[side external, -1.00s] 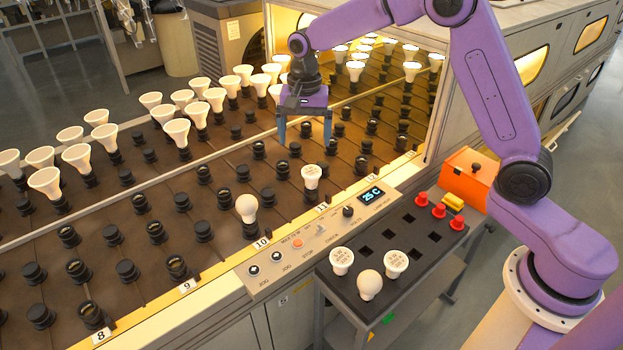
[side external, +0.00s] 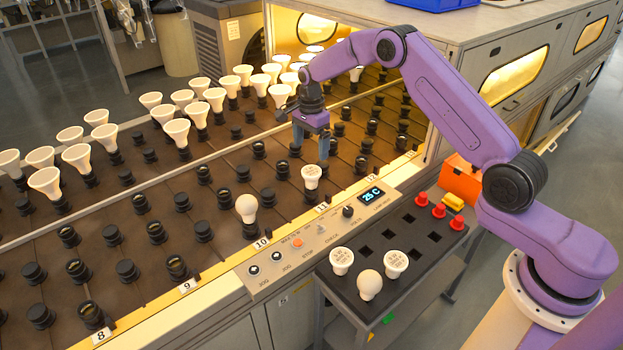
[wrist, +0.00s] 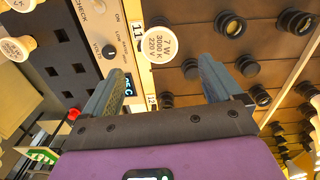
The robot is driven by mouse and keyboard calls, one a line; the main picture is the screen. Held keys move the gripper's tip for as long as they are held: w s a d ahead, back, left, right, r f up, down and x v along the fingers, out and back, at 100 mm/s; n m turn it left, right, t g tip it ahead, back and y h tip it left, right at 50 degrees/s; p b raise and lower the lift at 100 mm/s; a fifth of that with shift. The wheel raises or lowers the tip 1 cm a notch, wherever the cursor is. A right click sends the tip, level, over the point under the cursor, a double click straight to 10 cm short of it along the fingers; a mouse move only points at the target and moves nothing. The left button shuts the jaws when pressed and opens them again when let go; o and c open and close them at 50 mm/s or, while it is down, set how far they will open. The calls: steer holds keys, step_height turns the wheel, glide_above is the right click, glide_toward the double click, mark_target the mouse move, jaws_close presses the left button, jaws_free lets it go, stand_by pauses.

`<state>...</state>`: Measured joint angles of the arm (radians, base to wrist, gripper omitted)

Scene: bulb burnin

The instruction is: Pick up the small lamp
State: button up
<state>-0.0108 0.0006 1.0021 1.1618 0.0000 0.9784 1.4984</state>
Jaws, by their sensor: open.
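A small white lamp with a flat printed face (side external: 312,172) stands upright in a socket by the number 11 marker. In the wrist view the same lamp (wrist: 171,36) shows "7 W 3000 K 220 V" on its face. My gripper (side external: 310,152) is open and empty, just above and behind this lamp. In the wrist view the lamp lies ahead of the space between my two fingertips (wrist: 163,66), not between the fingers. A round white bulb (side external: 246,208) stands in a socket by number 10.
A dark tray (side external: 408,218) at the front right holds two flat-faced lamps, a round bulb (side external: 369,284), and red and yellow pieces. A control panel (side external: 325,232) reads 25 C. Taller white cone lamps (side external: 177,130) fill the rack's back left. Empty black sockets surround the lamp.

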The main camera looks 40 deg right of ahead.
mark_target(311, 171)
step_height(311, 171, down, 12)
steer(key=shift+r, duration=0.15)
steer(key=c, duration=1.1)
